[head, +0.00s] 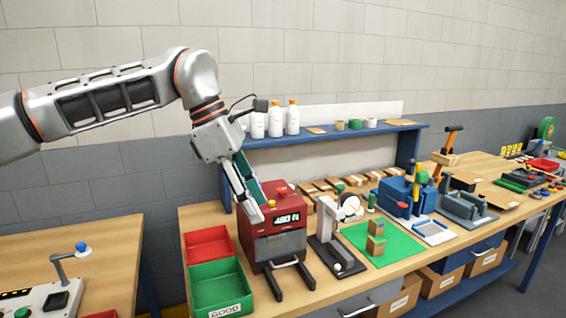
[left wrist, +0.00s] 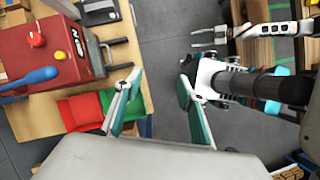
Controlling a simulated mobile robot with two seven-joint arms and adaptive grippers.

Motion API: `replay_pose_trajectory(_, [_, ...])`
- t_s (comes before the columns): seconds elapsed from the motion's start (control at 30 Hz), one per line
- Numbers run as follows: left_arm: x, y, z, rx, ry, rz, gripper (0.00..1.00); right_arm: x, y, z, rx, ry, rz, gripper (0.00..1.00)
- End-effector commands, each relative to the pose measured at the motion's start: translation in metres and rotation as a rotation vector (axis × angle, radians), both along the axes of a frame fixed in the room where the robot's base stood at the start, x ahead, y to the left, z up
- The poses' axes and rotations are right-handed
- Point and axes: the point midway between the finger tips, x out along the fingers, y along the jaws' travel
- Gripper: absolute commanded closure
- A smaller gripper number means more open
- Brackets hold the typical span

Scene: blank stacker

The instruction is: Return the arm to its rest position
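My left arm (head: 120,95) reaches in from the left in the head view, raised and bent down at the wrist. My left gripper (head: 257,207) points down just in front of the red machine (head: 283,218), above the red and green bins. In the left wrist view its two teal-padded fingers (left wrist: 158,78) stand apart with nothing between them. Whether it touches the machine is not clear in the head view. My right arm does not show in the head view. A white and black jointed part shows at the right of the left wrist view; I cannot tell its state.
A red bin (head: 208,243) and a green bin (head: 220,287) stand left of the machine. A blue shelf (head: 335,134) with white bottles (head: 292,118) is behind. A green mat (head: 385,246) holds stacked blocks. A floor gap separates the left table (head: 105,262).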

Motion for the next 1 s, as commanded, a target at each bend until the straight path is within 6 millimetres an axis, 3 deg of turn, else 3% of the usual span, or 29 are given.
replay_pose_trajectory(0.03, [-0.007, -0.013, -0.016, -0.032, 0.038, -0.016, 0.60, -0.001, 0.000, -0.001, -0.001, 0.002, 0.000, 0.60])
replay_pose_trajectory(0.2, [-0.026, -0.053, -0.043, -0.157, 0.128, -0.040, 0.60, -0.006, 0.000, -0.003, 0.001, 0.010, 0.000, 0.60])
replay_pose_trajectory(0.4, [-0.058, -0.106, -0.071, -0.356, 0.282, -0.044, 0.60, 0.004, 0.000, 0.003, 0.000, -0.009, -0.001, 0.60])
replay_pose_trajectory(0.63, [-0.099, -0.168, -0.082, -0.681, 0.558, 0.037, 0.60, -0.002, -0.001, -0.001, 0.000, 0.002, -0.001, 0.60])
replay_pose_trajectory(0.8, [-0.110, -0.192, -0.075, -0.920, 0.788, 0.165, 0.60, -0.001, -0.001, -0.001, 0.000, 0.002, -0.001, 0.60])
replay_pose_trajectory(1.0, [-0.096, -0.192, -0.072, -1.181, 1.071, 0.384, 0.60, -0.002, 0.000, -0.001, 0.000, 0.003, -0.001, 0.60])
